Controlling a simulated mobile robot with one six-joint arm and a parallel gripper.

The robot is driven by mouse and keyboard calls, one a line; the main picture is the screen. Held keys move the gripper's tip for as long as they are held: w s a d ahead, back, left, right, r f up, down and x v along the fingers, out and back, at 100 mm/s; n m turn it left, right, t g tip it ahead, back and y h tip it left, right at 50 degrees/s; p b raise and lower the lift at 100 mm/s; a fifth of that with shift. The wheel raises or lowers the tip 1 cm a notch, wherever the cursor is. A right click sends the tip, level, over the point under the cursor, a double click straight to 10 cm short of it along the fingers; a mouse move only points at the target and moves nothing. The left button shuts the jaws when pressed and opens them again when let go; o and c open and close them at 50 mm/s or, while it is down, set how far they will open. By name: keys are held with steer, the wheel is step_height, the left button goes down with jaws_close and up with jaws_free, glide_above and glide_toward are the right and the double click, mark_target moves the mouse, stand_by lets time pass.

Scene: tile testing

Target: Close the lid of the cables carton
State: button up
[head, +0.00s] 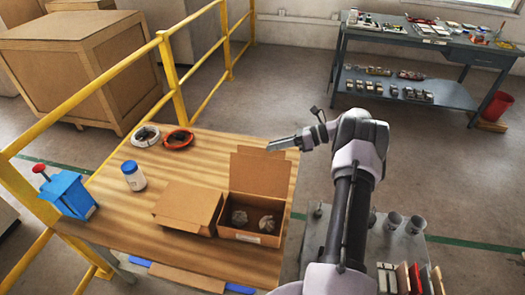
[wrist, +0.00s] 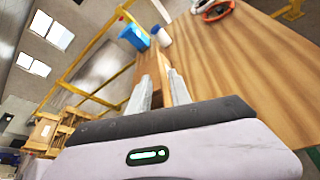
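Two brown cartons stand side by side on the wooden table. The right carton (head: 250,238) is open, its lid (head: 262,172) standing up at its back edge. Two grey bundles (head: 253,220) lie inside; I cannot tell whether they are cables. The left carton (head: 187,207) has its lid down. My gripper (head: 272,146) is near the upper edge of the raised lid, pointing left; I cannot tell whether it touches. In the wrist view its two pale fingers (wrist: 161,90) are apart, with a brown surface behind or between them.
On the table (head: 150,187) are a white jar with a blue lid (head: 133,175), a white coil (head: 146,136) and a red coil (head: 179,139). A blue box (head: 68,194) and yellow railing (head: 80,97) border the left. A workbench (head: 430,45) stands at the back right.

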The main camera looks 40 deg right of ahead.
steer(key=x, duration=0.5)
steer(key=shift+b, duration=0.35)
steer(key=shift+d, duration=0.1)
jaws_close()
stand_by(0.9)
